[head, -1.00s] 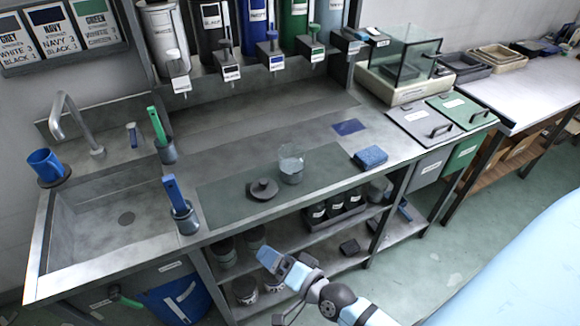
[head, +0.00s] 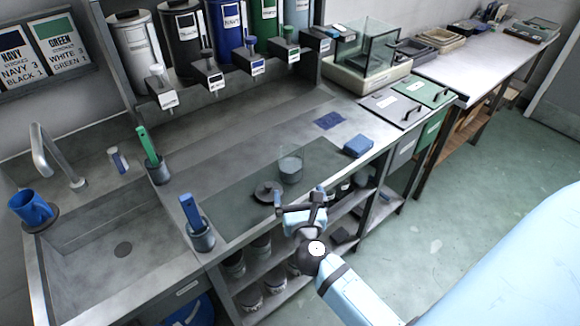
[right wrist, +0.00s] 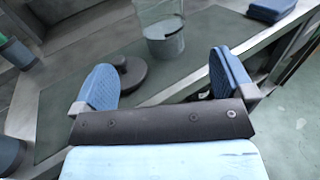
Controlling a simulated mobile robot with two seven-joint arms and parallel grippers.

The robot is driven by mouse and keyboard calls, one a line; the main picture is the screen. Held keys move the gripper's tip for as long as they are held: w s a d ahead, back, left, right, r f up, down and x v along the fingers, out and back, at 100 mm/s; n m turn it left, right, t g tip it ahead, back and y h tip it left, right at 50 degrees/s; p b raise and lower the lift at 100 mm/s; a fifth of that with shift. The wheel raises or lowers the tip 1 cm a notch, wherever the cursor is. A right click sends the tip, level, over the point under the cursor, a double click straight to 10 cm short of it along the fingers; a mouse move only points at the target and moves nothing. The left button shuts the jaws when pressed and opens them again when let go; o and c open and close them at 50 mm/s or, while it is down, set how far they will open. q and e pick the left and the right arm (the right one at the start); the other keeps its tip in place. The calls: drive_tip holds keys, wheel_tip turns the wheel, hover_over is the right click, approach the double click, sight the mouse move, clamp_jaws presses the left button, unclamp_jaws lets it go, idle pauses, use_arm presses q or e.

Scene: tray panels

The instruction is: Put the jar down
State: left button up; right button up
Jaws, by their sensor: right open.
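A clear glass jar (head: 290,166) with pale contents stands upright on the dark mat (head: 232,197) on the steel counter. It also shows at the top of the right wrist view (right wrist: 163,36). A dark round lid with a knob (head: 267,191) lies on the mat just left of the jar, and in the right wrist view (right wrist: 124,75) it is beyond the left finger. My right gripper (head: 299,196) is open and empty at the counter's front edge, short of the jar and apart from it. Its blue finger pads (right wrist: 162,84) are spread wide. My left gripper is out of view.
A holder with a blue-handled tool (head: 200,234) stands to the left by the sink (head: 110,235). Dispensers (head: 228,30) line the back. A lower shelf below the counter holds several containers.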

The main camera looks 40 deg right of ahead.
sight(289, 152)
drive_tip(key=p+x, duration=0.1)
drive_tip(key=x, duration=1.2)
drive_tip(key=shift+w+d, duration=0.15)
drive_tip(key=shift+w, duration=0.1)
drive_tip(key=shift+r, duration=0.1)
drive_tip(key=c, duration=1.3)
